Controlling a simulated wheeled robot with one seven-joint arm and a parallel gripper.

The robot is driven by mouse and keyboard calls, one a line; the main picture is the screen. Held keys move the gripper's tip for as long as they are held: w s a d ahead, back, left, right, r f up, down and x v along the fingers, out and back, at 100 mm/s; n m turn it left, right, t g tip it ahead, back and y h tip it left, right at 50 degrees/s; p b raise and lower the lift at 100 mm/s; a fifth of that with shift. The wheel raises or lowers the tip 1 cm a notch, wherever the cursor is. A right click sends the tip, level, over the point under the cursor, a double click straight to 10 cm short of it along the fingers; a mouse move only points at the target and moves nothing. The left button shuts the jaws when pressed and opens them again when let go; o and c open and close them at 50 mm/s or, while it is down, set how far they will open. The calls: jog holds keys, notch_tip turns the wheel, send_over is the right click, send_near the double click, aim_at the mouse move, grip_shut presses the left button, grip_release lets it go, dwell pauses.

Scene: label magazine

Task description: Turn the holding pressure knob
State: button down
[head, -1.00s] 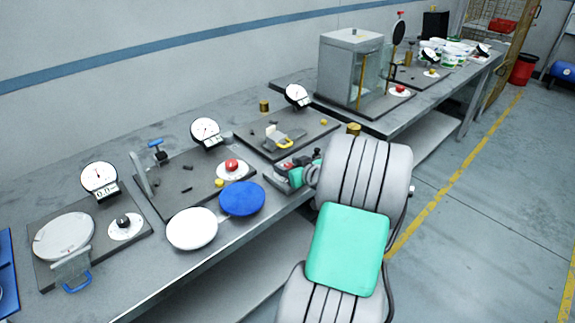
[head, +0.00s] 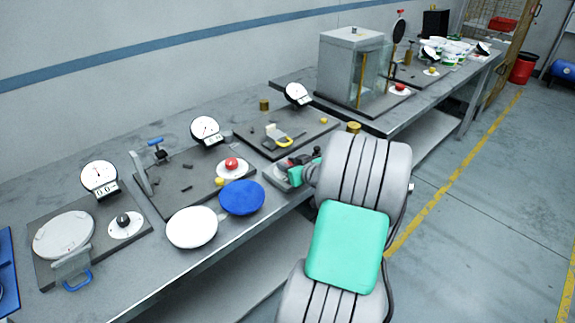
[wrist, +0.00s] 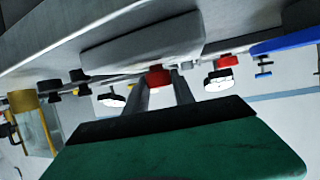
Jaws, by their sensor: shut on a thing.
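My gripper (wrist: 160,88) is shut on a red knob (wrist: 158,75), which shows between its two grey fingers in the wrist view. In the head view my gripper (head: 290,172) is at the front edge of the bench, right of the blue disc (head: 242,198). The held knob is mostly hidden by the fingers, and its markings cannot be read. Another red knob (head: 231,164) stands on a white dial to the left, apart from my gripper.
Gauges (head: 206,130) stand behind the plates. A board with a yellow handle (head: 283,142) lies just behind my gripper. A glass-sided cabinet (head: 350,70) stands farther back right. The floor right of the bench is clear.

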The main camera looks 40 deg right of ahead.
jog(key=shift+w+a+m+g+h, duration=0.15)
jog(key=shift+m+g+h, duration=0.25)
jog(key=shift+m+h, duration=0.65)
jog(key=shift+m+g+h, duration=0.6)
jog(key=shift+m+h, duration=0.55)
jog(key=shift+h, duration=0.2)
jog(key=c, duration=1.1)
grip_release()
jog(key=shift+d, duration=0.2)
jog(key=shift+o, duration=0.2)
jog(key=shift+s, duration=0.2)
jog(key=b+v, duration=0.1)
jog(key=v, duration=0.6)
jog(key=shift+s+a+r, duration=0.15)
jog(key=shift+s+a, duration=0.05)
jog(key=shift+s, duration=0.1)
